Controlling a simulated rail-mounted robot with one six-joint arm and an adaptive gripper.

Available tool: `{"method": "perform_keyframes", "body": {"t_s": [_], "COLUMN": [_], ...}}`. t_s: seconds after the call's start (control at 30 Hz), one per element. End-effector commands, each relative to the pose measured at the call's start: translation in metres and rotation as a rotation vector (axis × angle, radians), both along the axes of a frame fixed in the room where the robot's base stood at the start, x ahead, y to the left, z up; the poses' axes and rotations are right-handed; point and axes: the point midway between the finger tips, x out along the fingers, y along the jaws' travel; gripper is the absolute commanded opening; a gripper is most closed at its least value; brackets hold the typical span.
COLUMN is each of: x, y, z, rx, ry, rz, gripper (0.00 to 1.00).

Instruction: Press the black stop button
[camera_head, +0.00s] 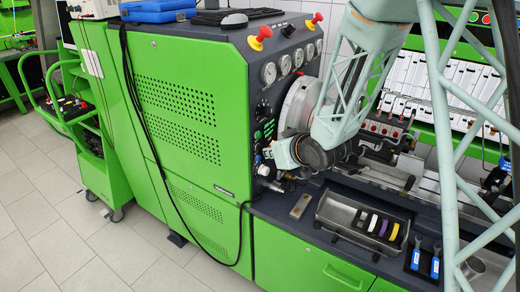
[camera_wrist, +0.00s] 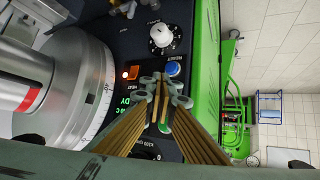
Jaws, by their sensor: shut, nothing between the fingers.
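The control panel of the green test bench (camera_head: 264,122) shows in the head view just left of my wrist, with small knobs and buttons. My gripper (camera_wrist: 163,92) is shut and empty, its fingertips in front of the panel in the wrist view. A blue reset button (camera_wrist: 173,69) lies just above the fingertips. An orange lit heat button (camera_wrist: 131,73) is to their left. Part of a green button (camera_wrist: 164,127) shows between the fingers. I cannot make out the black stop button; the fingers cover part of the panel. Whether the fingertips touch the panel cannot be told.
A large grey round chuck (camera_wrist: 75,85) stands close left of the fingers; it also shows in the head view (camera_head: 298,103). A white-grey knob (camera_wrist: 160,35) sticks out above the blue button. A metal tray (camera_head: 345,222) with coloured rings sits on the bench below my wrist.

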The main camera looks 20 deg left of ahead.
Motion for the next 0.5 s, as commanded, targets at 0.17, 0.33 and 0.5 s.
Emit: {"method": "perform_keyframes", "body": {"t_s": [0.17,0.33,0.5], "x": [0.0,0.0,-0.001], "y": [-0.0001,-0.0011,-0.0074], "z": [0.0001,0.0,-0.0004], "rx": [0.0,0.0,0.0], "ry": [0.0,0.0,0.0], "rz": [0.0,0.0,0.0], "gripper": [0.0,0.0,0.0]}}
